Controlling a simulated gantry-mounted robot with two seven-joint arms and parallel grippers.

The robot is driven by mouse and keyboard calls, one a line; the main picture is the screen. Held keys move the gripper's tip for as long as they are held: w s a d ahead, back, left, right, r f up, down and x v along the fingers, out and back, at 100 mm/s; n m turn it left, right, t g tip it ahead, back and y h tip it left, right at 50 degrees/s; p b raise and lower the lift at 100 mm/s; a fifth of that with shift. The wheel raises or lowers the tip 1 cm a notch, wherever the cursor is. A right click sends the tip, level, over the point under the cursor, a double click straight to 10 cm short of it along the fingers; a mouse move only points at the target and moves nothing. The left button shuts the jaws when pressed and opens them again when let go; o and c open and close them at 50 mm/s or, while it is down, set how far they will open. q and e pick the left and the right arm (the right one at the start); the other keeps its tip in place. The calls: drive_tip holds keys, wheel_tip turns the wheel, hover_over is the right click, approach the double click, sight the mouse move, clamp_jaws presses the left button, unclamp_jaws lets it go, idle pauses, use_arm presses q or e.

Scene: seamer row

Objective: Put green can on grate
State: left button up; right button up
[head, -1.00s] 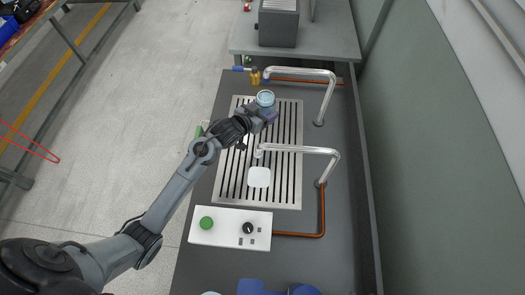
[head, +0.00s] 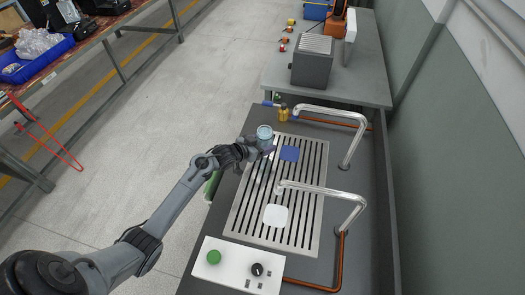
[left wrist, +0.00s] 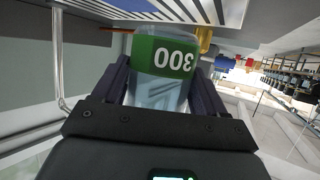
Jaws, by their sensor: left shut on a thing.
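The green can (left wrist: 163,65) is a pale, clear-looking vessel with a green band marked 300. In the left wrist view it sits between the two dark fingers of my left gripper (left wrist: 160,85), which is shut on it. In the head view its round pale-blue top (head: 265,132) shows at the end of my left gripper (head: 262,146), near the grate's far left corner; its band is hidden there. The slotted metal grate (head: 315,205) lies on the dark bench, with a blue square (head: 290,153) and a white square (head: 275,216) on it. My right gripper is not in view.
Two bent metal pipes (head: 350,118) (head: 345,196) reach over the grate from the right. A white control box (head: 238,262) with a green button and black knob stands at the near end. A yellow fitting (head: 283,114) is beyond the grate. A green object (head: 212,186) is partly behind my arm.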

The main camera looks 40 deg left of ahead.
use_arm(q)
drive_tip(key=shift+a+f+b, duration=0.1)
drive_tip(key=shift+f+b, duration=0.35)
drive_tip(key=shift+f, duration=1.55)
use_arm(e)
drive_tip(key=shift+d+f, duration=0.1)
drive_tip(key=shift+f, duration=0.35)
use_arm(q)
drive_tip(key=o, duration=1.3)
drive_tip(key=shift+f, duration=0.2)
drive_tip(key=shift+o, duration=0.2)
drive_tip(key=shift+r, duration=0.15)
drive_tip(key=shift+s+r, duration=0.1)
drive_tip(key=shift+s, duration=0.1)
drive_tip(key=p+v, duration=0.2)
drive_tip(key=v, duration=0.9)
drive_tip(key=shift+s, duration=0.25)
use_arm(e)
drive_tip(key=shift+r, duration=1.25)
use_arm(q)
drive_tip(key=shift+r, duration=0.15)
